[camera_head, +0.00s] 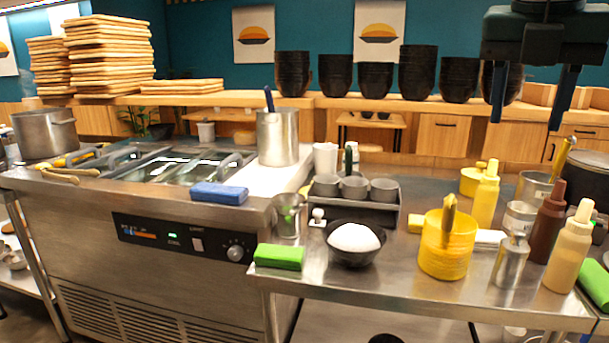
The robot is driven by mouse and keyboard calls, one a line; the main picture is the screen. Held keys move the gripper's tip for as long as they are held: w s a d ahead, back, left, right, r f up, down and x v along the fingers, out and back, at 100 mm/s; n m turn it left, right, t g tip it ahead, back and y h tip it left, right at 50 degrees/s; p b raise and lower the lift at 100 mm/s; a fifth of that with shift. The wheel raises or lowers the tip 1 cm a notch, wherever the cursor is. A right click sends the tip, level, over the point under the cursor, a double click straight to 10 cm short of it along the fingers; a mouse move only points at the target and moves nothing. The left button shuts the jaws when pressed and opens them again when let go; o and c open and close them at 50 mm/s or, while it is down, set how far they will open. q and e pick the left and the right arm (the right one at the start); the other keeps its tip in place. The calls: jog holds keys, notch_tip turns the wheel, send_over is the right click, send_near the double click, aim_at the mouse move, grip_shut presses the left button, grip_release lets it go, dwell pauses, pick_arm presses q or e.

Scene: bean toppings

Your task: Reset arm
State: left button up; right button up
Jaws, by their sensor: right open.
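My right gripper (531,98) hangs at the top right of the head view. Its two dark blue fingers point down and stand well apart, with nothing between them. It is above and behind the right part of the steel table, clear of the bottles. My left gripper is not in view. A black bowl (352,259) with a white mound (354,237) in it stands near the front edge of the steel table (400,299). A yellow container (444,258) with a utensil in it stands to the right of the bowl.
A steel cooking unit (160,225) fills the left, with a blue sponge (219,194) on it. A green sponge (278,257) lies at the table's front left corner. Sauce bottles (570,249) crowd the right. Stacked black bowls (376,79) line the back counter.

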jog(key=a+f+n+g+y+p, duration=0.2)
jog(key=a+f+n+y, duration=0.2)
jog(key=a+f, duration=0.45)
jog(key=a+f+n+g+y+p, duration=0.2)
jog(key=a+f+n+g+y, duration=0.3)
jog(key=a, duration=0.7)
jog(key=s+a+m+g+y+p, duration=0.25)
jog(key=s+a+y, duration=0.35)
jog(key=a+y, duration=0.65)
jog(key=w+d+f+m+t+h+p, duration=0.35)
jog(key=d+f+m+t, duration=0.3)
jog(key=m+t, duration=0.6)
jog(key=w+d+f+m+t+h+p, duration=0.2)
jog(key=d+f+m+t+h, duration=0.25)
jog(key=f+m+t, duration=0.6)
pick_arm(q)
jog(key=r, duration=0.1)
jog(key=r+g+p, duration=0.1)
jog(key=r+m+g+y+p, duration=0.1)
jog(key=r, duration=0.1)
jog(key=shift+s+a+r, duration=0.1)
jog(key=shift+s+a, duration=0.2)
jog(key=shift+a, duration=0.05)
pick_arm(e)
jog(key=s+d+f+m+g+h, duration=0.6)
jog(key=s+d+f+m, duration=0.3)
jog(key=s+f, duration=0.5)
jog(key=shift+s+d+f+h, duration=0.4)
jog(key=shift+d+f+h, duration=0.25)
jog(key=shift+d+h, duration=0.2)
